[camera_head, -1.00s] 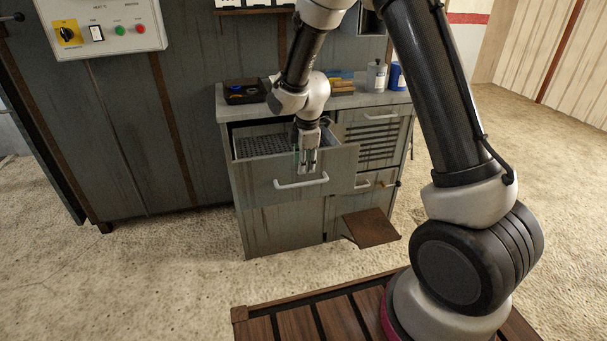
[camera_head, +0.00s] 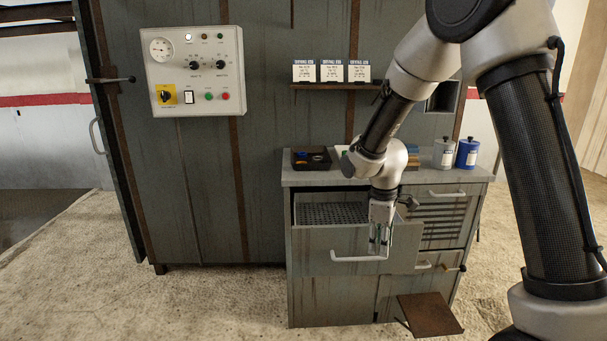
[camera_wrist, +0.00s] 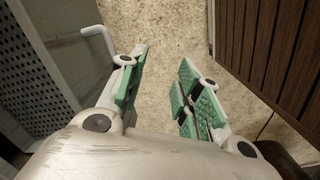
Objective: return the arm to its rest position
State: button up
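My arm reaches across the right side of the head view, and my gripper (camera_head: 379,240) hangs fingers down at the front of a pulled-out drawer (camera_head: 335,249). In the wrist view my gripper (camera_wrist: 163,88) has its green-padded fingers apart with only floor between them, so it is open and empty. The drawer's white handle (camera_head: 358,259) is just below and left of the fingers in the head view. In the wrist view the handle (camera_wrist: 97,36) is left of the left finger. I cannot tell whether a finger touches the drawer front.
A grey cabinet (camera_head: 330,298) holds the drawer; a brown flap (camera_head: 430,313) sticks out low on its right. On top are a black tray (camera_head: 311,160), a grey bottle (camera_head: 443,153) and a blue bottle (camera_head: 467,153). A control panel (camera_head: 195,72) is on the wall. Floor at left is clear.

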jog(key=s+d+r+m+t, duration=0.2)
jog(key=s+d+r+m, duration=0.4)
jog(key=s+r, duration=0.5)
jog(key=s+d+r+m+t, duration=0.2)
jog(key=s+d+r+m, duration=0.4)
jog(key=s+r, duration=0.4)
jog(key=s, duration=0.4)
jog(key=shift+d+r+y, duration=0.4)
